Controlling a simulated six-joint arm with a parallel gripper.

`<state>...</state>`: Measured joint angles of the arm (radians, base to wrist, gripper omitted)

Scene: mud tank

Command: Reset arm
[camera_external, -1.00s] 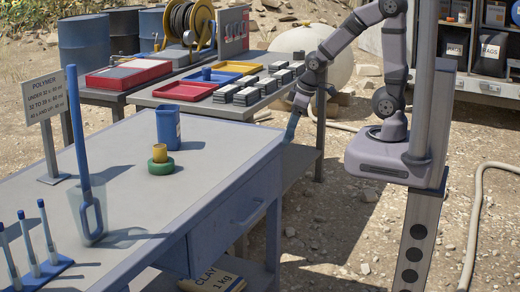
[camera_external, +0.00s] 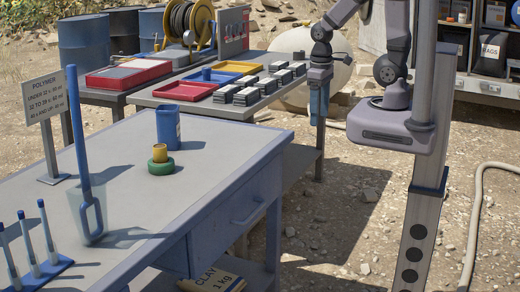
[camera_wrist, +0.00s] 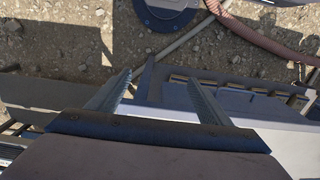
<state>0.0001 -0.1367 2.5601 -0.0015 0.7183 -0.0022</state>
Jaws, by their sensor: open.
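My gripper (camera_external: 318,106) hangs pointing down at the right end of the rear table, to the right of the front workbench. In the wrist view my gripper (camera_wrist: 150,78) has its two fingers spread apart, with no object held between them. It is open. Below it the wrist view shows gravel ground and part of a grey-blue structure that I cannot identify for certain.
The front workbench (camera_external: 105,160) carries a blue cup (camera_external: 168,130), a green ring with a yellow piece (camera_external: 161,165), a blue stirrer in a clear beaker (camera_external: 88,190) and a polymer sign (camera_external: 46,97). The rear table holds red (camera_external: 183,91) and yellow trays and several grey blocks.

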